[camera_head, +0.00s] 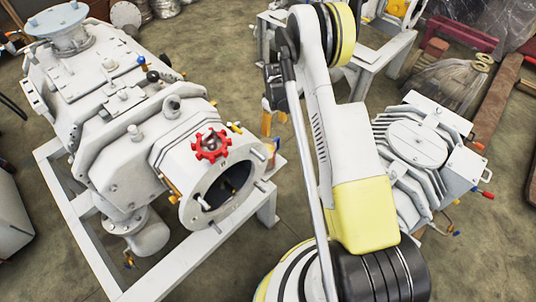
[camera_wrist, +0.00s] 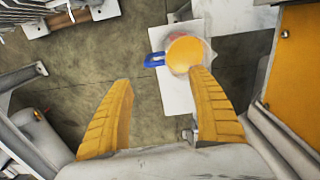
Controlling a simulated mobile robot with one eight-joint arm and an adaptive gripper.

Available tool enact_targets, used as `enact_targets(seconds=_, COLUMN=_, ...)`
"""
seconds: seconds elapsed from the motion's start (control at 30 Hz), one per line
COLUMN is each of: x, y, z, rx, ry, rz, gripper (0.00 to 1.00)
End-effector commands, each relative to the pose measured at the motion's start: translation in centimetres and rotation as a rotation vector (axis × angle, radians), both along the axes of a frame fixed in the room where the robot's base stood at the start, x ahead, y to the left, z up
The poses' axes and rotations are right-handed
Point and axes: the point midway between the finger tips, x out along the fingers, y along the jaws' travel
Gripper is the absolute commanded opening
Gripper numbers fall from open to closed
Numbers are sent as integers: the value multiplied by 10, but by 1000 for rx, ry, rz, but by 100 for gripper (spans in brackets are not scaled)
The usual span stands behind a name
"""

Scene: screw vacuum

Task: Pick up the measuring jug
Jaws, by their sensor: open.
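The measuring jug (camera_wrist: 186,54) shows in the wrist view from above. It has a round opening with orange-yellow inside and a blue handle (camera_wrist: 153,60) pointing left. It stands on a pale, narrow surface (camera_wrist: 177,98). My gripper (camera_wrist: 161,79) has two yellow ribbed fingers spread wide with nothing between them. The jug lies beyond the fingertips, nearer the right finger; the gap between them is hard to judge. In the head view, my arm crosses the middle, with the orange fingers partly showing below the wrist. I cannot make out the jug there.
A large grey vacuum pump (camera_head: 110,110) with a red handwheel (camera_head: 211,145) stands on a white frame (camera_head: 90,245) at left. A ribbed grey machine (camera_head: 418,150) stands at right. In the wrist view, an orange panel (camera_wrist: 298,65) is close at right.

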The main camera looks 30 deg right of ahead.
Motion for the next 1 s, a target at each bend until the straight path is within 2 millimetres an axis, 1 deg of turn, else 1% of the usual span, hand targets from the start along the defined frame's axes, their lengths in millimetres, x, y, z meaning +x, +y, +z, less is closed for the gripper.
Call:
enact_targets(seconds=0.17, x=-1, y=-1, z=-24, rx=1, ry=4, rz=2, gripper=69)
enact_targets(seconds=0.3, x=0, y=-1, z=-48, rx=0, ry=2, rz=2, gripper=69)
enact_targets(seconds=0.57, x=-1, y=-4, z=-72, rx=0, ry=2, rz=1, gripper=69)
enact_targets(seconds=0.7, x=-2, y=-11, z=-96, rx=0, ry=2, rz=2, gripper=69)
enact_targets(seconds=0.8, x=-2, y=-10, z=-108, rx=1, ry=3, rz=2, gripper=69)
enact_targets(seconds=0.87, x=-2, y=-10, z=-111, rx=1, ry=3, rz=2, gripper=69)
enact_targets(seconds=1.0, x=-2, y=-10, z=-109, rx=1, ry=3, rz=2, gripper=69)
